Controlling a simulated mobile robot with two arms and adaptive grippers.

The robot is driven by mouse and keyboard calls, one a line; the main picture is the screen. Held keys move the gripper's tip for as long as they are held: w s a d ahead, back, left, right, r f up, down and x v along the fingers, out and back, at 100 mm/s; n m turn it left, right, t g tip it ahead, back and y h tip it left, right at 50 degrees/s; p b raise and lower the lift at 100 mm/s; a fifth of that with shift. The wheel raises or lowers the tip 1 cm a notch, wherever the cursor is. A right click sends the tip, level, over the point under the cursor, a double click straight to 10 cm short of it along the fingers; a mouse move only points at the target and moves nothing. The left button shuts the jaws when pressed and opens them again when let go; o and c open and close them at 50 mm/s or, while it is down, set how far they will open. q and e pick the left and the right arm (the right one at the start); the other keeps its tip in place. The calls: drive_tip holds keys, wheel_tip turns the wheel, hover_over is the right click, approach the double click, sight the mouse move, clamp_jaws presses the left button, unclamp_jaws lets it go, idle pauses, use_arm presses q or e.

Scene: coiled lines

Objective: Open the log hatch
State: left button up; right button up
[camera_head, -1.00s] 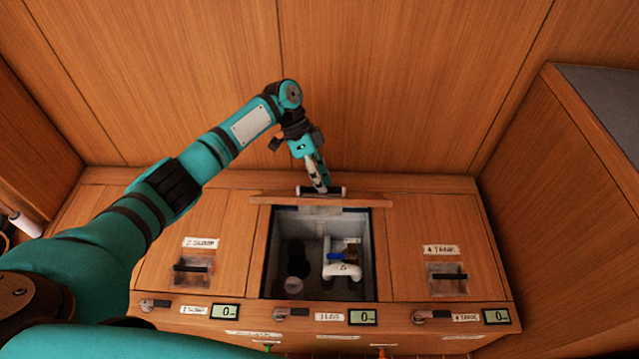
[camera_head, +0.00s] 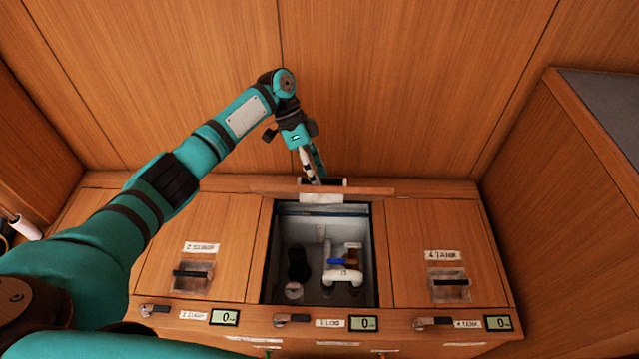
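The log hatch lid (camera_head: 365,191) is raised at the back edge of its opening and is seen nearly edge-on. Below it the open compartment (camera_head: 284,235) shows grey walls, a white pipe (camera_head: 343,277) with a blue part, and a dark round thing. My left gripper (camera_head: 316,180) points down at the dark handle recess on the lid. Its fingers are at the handle, but I cannot tell whether they are closed on it. My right gripper is not in view.
The sump hatch (camera_head: 221,260) at left and the tank hatch (camera_head: 430,230) at right are closed. Latches and small displays line the front strip, with the log display (camera_head: 364,324) in the middle. A wooden wall stands close behind, and a grey-topped cabinet (camera_head: 610,90) at right.

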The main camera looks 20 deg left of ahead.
use_arm(q)
drive_tip(key=v, duration=0.8)
drive_tip(key=shift+w+a, duration=0.1)
drive_tip(key=shift+r, duration=0.1)
